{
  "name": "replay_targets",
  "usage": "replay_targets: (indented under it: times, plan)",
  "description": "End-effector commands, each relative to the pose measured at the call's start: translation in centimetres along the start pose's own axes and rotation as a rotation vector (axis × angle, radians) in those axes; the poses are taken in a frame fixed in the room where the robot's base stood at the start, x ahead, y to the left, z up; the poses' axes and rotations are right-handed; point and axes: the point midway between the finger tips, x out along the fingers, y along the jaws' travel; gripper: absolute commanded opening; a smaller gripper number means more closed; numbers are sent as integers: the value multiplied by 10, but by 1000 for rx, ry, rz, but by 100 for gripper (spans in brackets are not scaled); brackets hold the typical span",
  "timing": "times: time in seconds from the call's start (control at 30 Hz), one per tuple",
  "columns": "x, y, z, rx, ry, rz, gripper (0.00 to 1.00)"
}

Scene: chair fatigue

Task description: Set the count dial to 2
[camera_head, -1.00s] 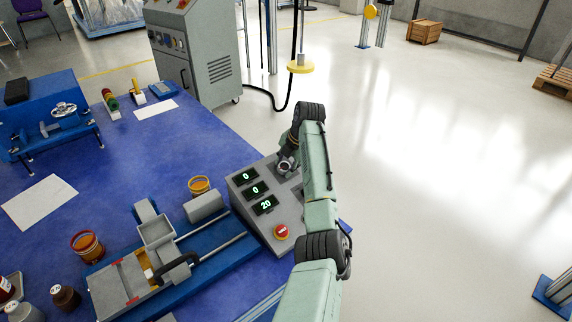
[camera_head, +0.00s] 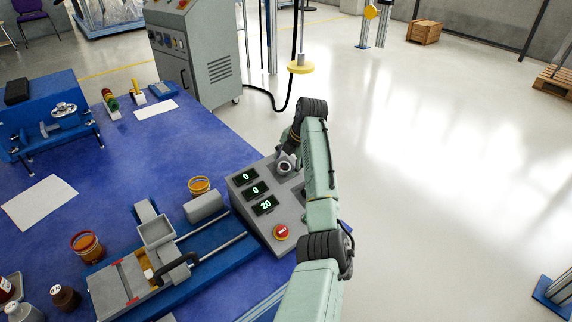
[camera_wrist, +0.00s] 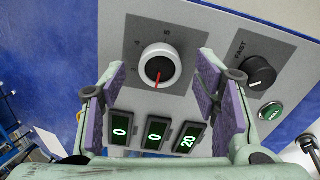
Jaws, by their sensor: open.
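My gripper (camera_wrist: 160,69) is open, with one purple-padded finger on each side of the dial and visible gaps between. I cannot tell its exact height above the dial. The console's displays (camera_wrist: 157,134) read 0, 0 and 20.
A black knob (camera_wrist: 260,73) and a green button (camera_wrist: 271,112) sit right of the dial in the wrist view. A red button (camera_head: 281,232) is on the console's near part.

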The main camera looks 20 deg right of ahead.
Motion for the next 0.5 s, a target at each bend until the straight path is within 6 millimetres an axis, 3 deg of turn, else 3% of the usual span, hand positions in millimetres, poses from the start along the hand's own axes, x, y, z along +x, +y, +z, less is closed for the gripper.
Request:
replay_targets:
  times: [0.3, 0.5]
  plan:
    - [-68, 0, 1, -1, -3, 2, 56]
    - [-96, 0, 0, 0, -2, 0, 56]
